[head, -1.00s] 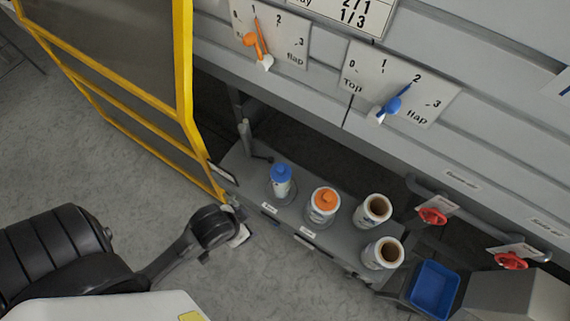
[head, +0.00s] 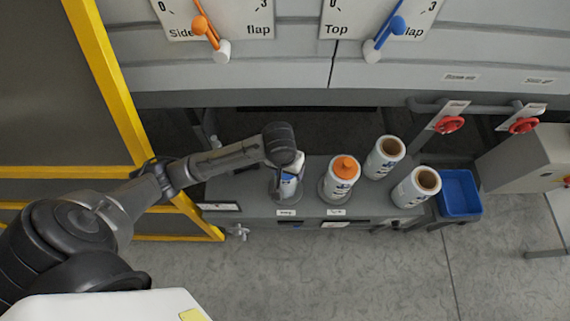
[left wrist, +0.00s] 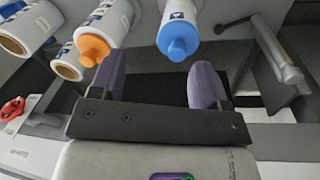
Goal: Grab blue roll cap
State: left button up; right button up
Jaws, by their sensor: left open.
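The blue roll cap (left wrist: 178,42) sits on top of a white roll (left wrist: 177,12) in the left wrist view. My left gripper (left wrist: 162,78) is open, with its two purple fingers pointing at the cap. The cap lies ahead of the gap between the fingertips and appears apart from both. In the head view the left wrist (head: 282,140) is above this roll (head: 288,186) and hides the blue cap. The orange cap (head: 345,167) sits on the neighbouring roll to the right. My right gripper is not in view.
The rolls stand on a grey shelf (head: 240,190) below the machine panel. Two open rolls (head: 385,157) are to the right, beside a blue bin (head: 459,193). A yellow-framed door (head: 107,85) stands at the left. Red knobs (head: 449,125) are at the right.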

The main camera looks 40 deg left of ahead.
pick_arm(q)
jog(key=w+a+n+g+y+b, duration=0.1)
jog(key=w+a+n+b, duration=0.25)
jog(key=w+a, duration=0.25)
jog(key=shift+n, duration=0.35)
notch_tip(320, 180, down, 8)
jog(key=shift+s+f, duration=0.1)
jog(key=shift+f, duration=0.15)
jog(key=shift+f+b, duration=0.45)
jog(key=shift+f, duration=2.15)
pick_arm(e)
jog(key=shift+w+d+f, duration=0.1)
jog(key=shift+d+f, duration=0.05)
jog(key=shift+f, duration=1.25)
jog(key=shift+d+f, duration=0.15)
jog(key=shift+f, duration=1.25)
pick_arm(q)
jog(key=shift+c, duration=0.3)
jog(key=c, duration=1)
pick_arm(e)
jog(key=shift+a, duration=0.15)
pick_arm(q)
jog(key=shift+r, duration=0.1)
